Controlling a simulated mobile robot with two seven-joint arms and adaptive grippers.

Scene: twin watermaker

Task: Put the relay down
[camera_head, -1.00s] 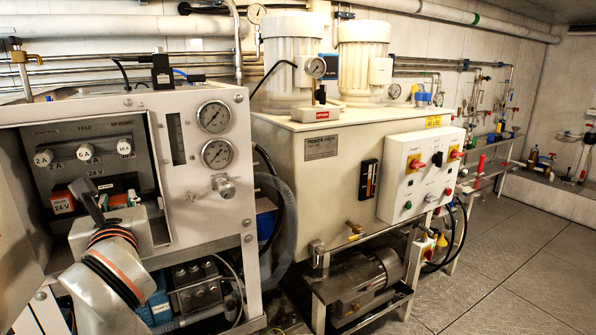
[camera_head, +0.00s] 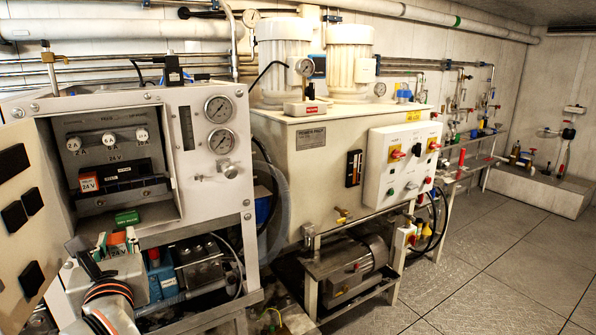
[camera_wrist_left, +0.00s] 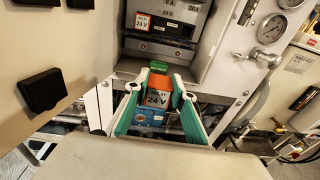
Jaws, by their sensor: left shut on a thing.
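The relay (camera_head: 117,239) is a small orange block with a white "24 V" label. My left gripper (camera_head: 118,246) is shut on it, in front of and just below the open cabinet. In the left wrist view the relay (camera_wrist_left: 158,97) sits between the two green-padded fingers. A second orange-fronted relay labelled 24 V (camera_head: 88,182) is seated inside the cabinet, also visible in the left wrist view (camera_wrist_left: 141,22). A green block (camera_head: 127,217) lies on the cabinet floor near its front edge. My right gripper is not in view.
The cabinet's open door (camera_head: 22,205) stands to the left. Gauges (camera_head: 219,110) and a knob (camera_head: 228,169) are on the panel at right. A blue component (camera_head: 161,272) and dark machinery sit below the cabinet. The cabinet floor beside the green block has some bare room.

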